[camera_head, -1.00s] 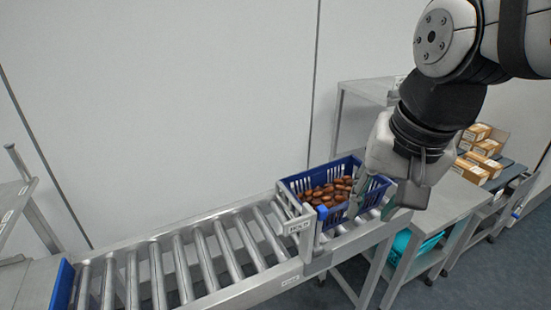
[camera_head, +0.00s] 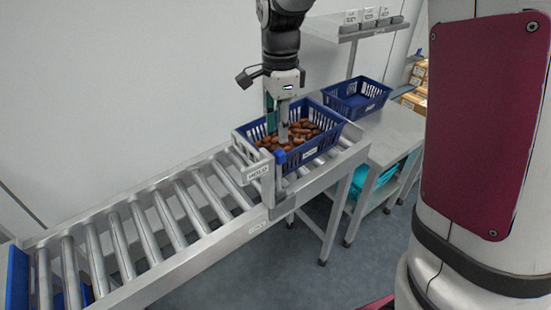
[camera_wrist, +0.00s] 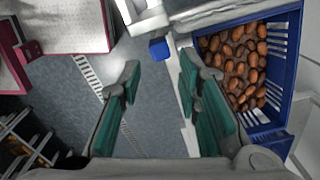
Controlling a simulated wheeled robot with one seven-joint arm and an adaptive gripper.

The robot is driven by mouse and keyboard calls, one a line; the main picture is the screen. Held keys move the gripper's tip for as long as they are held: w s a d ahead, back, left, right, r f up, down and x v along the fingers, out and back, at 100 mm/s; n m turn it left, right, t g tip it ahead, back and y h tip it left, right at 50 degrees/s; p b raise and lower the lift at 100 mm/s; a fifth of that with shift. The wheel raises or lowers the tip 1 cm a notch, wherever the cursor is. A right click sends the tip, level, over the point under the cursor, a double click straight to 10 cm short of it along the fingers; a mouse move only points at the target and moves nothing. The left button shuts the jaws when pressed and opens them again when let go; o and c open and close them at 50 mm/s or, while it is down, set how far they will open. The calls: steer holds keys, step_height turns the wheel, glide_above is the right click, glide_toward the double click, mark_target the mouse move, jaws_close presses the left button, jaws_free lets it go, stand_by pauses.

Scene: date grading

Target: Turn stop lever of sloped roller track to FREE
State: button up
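The stop lever shows as a blue-tipped handle (camera_head: 281,156) beside a white plate reading HOLD (camera_head: 258,170), on the near rail of the sloped roller track (camera_head: 193,238). A blue crate of dates (camera_head: 322,145) sits on the rollers just behind the stop. My gripper (camera_head: 277,118) points down in front of the dates in the head view, close to the lever. In the wrist view my gripper (camera_wrist: 160,82) is open, with teal pads apart and nothing between them. The blue lever tip (camera_wrist: 159,48) lies just beyond the fingertips, with no contact visible.
An empty-looking blue crate (camera_head: 357,98) stands on a metal table (camera_head: 392,133) at the right. A shelf (camera_head: 350,32) with labelled white boxes is behind. The rollers at lower left are clear. My own body fills the right side.

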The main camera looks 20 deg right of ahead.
mark_target(279, 164)
step_height(279, 164, down, 12)
steer(key=shift+r, duration=0.1)
stand_by(0.4)
jaws_close()
